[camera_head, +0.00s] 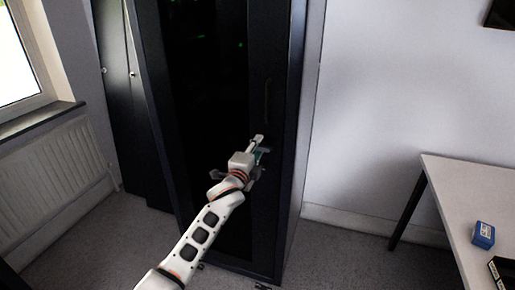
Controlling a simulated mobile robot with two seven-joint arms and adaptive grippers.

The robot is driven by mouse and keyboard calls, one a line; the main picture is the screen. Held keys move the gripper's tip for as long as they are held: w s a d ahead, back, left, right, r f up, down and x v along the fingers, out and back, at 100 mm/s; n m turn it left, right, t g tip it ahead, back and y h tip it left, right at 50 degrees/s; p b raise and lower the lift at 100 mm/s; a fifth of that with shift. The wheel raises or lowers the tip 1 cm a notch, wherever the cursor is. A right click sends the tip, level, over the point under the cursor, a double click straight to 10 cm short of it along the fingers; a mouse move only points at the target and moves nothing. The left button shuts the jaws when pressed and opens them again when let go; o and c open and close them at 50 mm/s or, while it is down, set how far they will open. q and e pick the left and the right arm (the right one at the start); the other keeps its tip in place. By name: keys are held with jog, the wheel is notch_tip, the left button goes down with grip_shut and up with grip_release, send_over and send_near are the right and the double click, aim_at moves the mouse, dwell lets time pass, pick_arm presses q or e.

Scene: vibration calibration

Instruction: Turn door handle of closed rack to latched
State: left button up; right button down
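The closed rack (278,200) is a tall black cabinet with a dark glass front and small green lights inside. Its door looks shut against the frame. A dark upright door handle (267,98) shows faintly on the right side of the door. My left gripper (261,143) is in front of the door, just below that visible handle part. My white wrist and forearm cover part of the door there. I cannot tell whether the fingers touch the handle or how far apart they are. My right gripper is not in view.
A white table (450,195) stands at the right with a small blue box (483,235) and a dark item (503,272) on it. Dark cabinets (121,100) stand left of the rack. A radiator (50,180) is under the window. Carpet (350,258) is clear between rack and table.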

pick_arm(q)
jog(key=v, duration=1.2)
dwell(0.4)
jog(key=s+a+f+n+g+y, duration=0.15)
jog(key=s+a+f+n, duration=0.3)
jog(key=s+f, duration=0.45)
jog(key=s+a+f+n+g, duration=0.25)
jog(key=s+f+n, duration=0.35)
jog(key=f, duration=0.6)
jog(key=s+a+f+n, duration=0.2)
jog(key=s+f, duration=0.1)
jog(key=s, duration=0.3)
jog(key=s+a+f+n+g+y, duration=0.1)
jog(key=s+a+f+n, duration=0.1)
jog(key=s, duration=0.5)
jog(key=s+a+f+n+g, duration=0.1)
jog(key=s+a+f+n, duration=0.1)
jog(key=s+a+f, duration=0.2)
jog(key=s+f, duration=0.1)
jog(key=s, duration=0.2)
jog(key=shift+f, duration=0.25)
jog(key=shift+o, duration=0.6)
jog(key=shift+s+a+n, duration=0.1)
jog(key=shift+a+n, duration=0.05)
jog(key=shift+n, duration=0.1)
